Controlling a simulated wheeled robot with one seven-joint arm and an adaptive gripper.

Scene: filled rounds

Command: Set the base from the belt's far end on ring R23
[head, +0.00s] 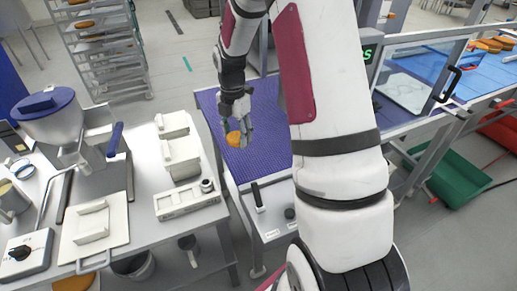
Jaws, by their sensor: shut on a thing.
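My gripper (241,133) is shut on a round golden-brown base (234,139) and holds it over the blue belt (262,170). The base is tilted and partly covered by the fingers. I cannot tell exactly how high above the belt it is. More golden-brown rounds (490,45) lie on the blue belt section at the far right, beyond a clear guard. I cannot make out a ring marked R23; labels here are too small to read.
A steel table (140,205) on the left carries a hopper machine (50,112), white holders (180,148) and a white board (95,232). A tray rack (103,45) stands behind. Green (445,178) and red (500,130) bins stand on the right. My arm hides the belt's middle.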

